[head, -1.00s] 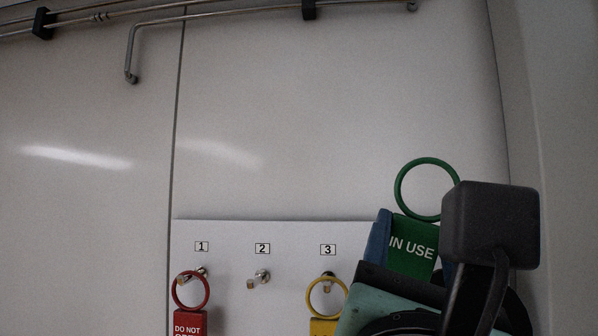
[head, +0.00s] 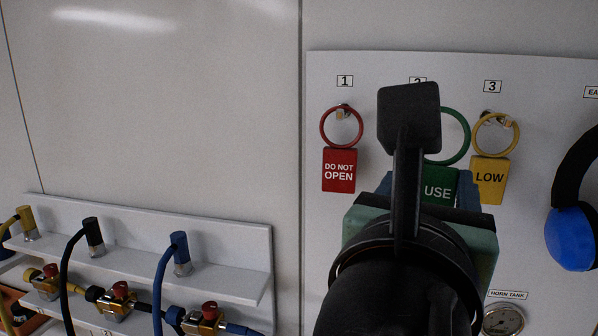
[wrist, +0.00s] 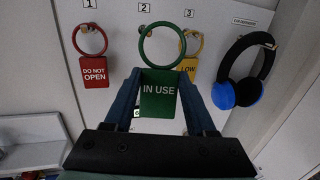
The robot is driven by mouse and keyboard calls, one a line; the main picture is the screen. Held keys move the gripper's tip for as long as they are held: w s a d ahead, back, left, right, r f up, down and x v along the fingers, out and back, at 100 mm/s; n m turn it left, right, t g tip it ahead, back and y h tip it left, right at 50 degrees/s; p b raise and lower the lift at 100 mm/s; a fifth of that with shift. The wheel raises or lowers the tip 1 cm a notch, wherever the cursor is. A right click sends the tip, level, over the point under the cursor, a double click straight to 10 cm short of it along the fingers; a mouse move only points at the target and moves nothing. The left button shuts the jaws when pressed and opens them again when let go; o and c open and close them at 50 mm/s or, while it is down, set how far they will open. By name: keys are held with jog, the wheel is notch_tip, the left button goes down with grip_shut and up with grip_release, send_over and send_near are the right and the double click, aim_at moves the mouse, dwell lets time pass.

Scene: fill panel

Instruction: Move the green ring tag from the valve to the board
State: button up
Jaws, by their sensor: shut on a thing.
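My gripper (wrist: 161,97) is shut on the green ring tag (wrist: 162,102), which reads "IN USE". The tag is upright, with its green ring above the fingers. In the head view the green ring tag (head: 438,187) is partly hidden behind my wrist. The white board (head: 320,240) carries numbered hooks 1, 2 and 3. The ring stands in front of the area of hook 2 (wrist: 143,29), just below label 2 in the wrist view. Whether the ring touches that hook cannot be told. The valves (head: 207,318) sit on a rack at the lower left.
A red "DO NOT OPEN" tag (head: 339,170) hangs on hook 1 and a yellow "LOW" tag (head: 489,180) on hook 3, close on either side. Blue-and-black ear defenders (head: 572,238) hang to the right. A gauge (head: 503,320) is below.

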jog(key=shift+w+d+f, duration=0.1)
jog(key=shift+w+d, duration=0.1)
jog(key=shift+w, duration=0.65)
jog(key=shift+w+d+f, duration=0.1)
jog(key=shift+w+d, duration=0.1)
jog(key=shift+w, duration=0.6)
jog(key=shift+w+d+f, duration=0.1)
jog(key=shift+w+d, duration=0.1)
jog(key=shift+w, duration=0.65)
jog(key=shift+w+d+p, duration=0.2)
jog(key=shift+w+d, duration=0.05)
jog(key=shift+w, duration=0.6)
jog(key=shift+w+d+p, duration=0.2)
jog(key=shift+w+d, duration=0.05)
jog(key=shift+w, duration=0.6)
jog(key=shift+w+d+f+b, duration=0.15)
jog(key=shift+w+f+b, duration=0.15)
jog(key=shift+w+b, duration=0.25)
jog(key=o, duration=1.4)
